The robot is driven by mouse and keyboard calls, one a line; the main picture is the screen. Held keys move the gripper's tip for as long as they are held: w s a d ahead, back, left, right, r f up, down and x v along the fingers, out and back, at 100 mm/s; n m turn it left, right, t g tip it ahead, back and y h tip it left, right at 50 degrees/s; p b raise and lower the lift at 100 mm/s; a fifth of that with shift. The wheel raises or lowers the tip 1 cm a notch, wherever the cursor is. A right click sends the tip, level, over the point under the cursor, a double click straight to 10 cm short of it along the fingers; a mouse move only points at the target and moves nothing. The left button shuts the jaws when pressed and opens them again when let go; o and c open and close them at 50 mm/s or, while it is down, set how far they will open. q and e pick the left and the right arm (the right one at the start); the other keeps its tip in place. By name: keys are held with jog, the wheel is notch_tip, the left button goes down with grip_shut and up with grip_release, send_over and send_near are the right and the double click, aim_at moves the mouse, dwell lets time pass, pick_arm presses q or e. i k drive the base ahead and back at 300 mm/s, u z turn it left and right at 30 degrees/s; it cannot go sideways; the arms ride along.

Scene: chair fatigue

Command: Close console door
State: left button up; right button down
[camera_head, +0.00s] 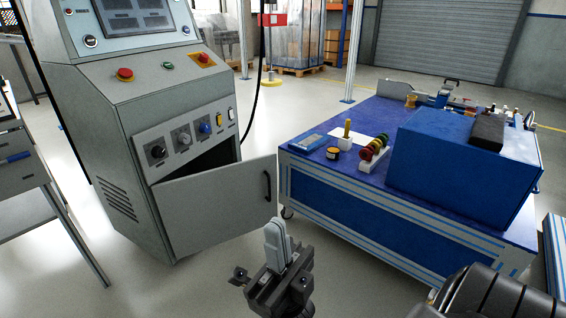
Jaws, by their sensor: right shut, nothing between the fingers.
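The grey control console (120,130) stands at the left with its screen, buttons and knobs facing me. Its light grey door (215,205) is partly open, swung out toward the right, with a dark gap above it into the console. A black handle (266,186) is near the door's right edge. My right gripper (276,232) is in the lower middle, in front of the door's lower right part in the picture. It is shut and empty. I cannot tell its exact distance from the door. My left gripper is not in view.
A blue workbench (330,190) on castors stands to the right, bearing a large blue box (440,160) and small tools. A grey table (25,190) is at the left edge. A black cable (262,70) hangs behind the console. Floor between console and bench is clear.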

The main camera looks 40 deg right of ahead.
aim_at(200, 211)
jog(key=z, duration=0.35)
jog(key=i, duration=0.95)
jog(key=u, duration=0.15)
